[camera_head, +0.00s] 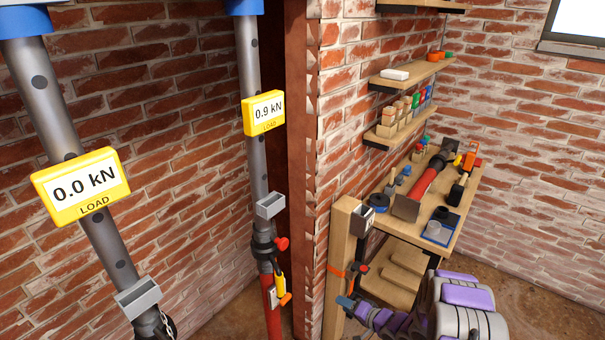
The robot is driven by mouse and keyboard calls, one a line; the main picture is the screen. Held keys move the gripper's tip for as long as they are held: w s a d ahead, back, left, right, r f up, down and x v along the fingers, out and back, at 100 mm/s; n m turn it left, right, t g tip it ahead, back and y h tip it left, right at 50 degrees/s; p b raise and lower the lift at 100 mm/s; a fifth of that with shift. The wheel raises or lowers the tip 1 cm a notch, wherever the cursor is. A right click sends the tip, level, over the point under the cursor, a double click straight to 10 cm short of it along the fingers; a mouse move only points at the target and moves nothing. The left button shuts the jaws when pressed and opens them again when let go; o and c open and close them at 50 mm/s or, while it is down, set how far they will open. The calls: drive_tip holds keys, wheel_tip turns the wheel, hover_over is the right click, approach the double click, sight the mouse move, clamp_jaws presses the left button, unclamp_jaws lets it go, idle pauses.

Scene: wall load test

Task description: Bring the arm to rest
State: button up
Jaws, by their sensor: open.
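My arm (458,308), grey with purple panels, reaches in from the lower right and stretches left along the bottom edge. My gripper (350,304) is at its left end, low in front of a wooden post (339,245).
Two grey props stand at left; their yellow displays read 0.0 kN (81,187) and 0.9 kN (263,113). A workbench (452,232) with tools and a red prop stands behind my arm. Shelves (412,76) hang on the brick wall. Floor (545,300) is clear at right.

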drive_tip(key=w+d+r+n+g+h, duration=0.1)
drive_tip(key=w+d+r+n+h, duration=0.1)
drive_tip(key=d+r+h, duration=0.7)
drive_tip(key=s+d+r+g+h, duration=0.35)
drive_tip(key=s+r, duration=0.75)
drive_tip(key=r, duration=0.5)
drive_tip(key=s+a+r+n+g+y, duration=0.1)
drive_tip(key=s+a+r+g, duration=0.1)
drive_tip(key=s, duration=1)
drive_tip(key=s+a+r+n+g+y, duration=0.1)
drive_tip(key=s+a+r+g, duration=0.2)
drive_tip(key=s, duration=1)
drive_tip(key=s+a+r+n+g+y, duration=0.1)
drive_tip(key=s+a+r+g, duration=0.1)
drive_tip(key=s+a+r, duration=0.3)
drive_tip(key=s+a, duration=0.3)
drive_tip(key=s, duration=0.4)
drive_tip(key=shift+s+a+r, duration=0.25)
drive_tip(key=shift+a+r, duration=0.05)
drive_tip(key=shift+r, duration=0.1)
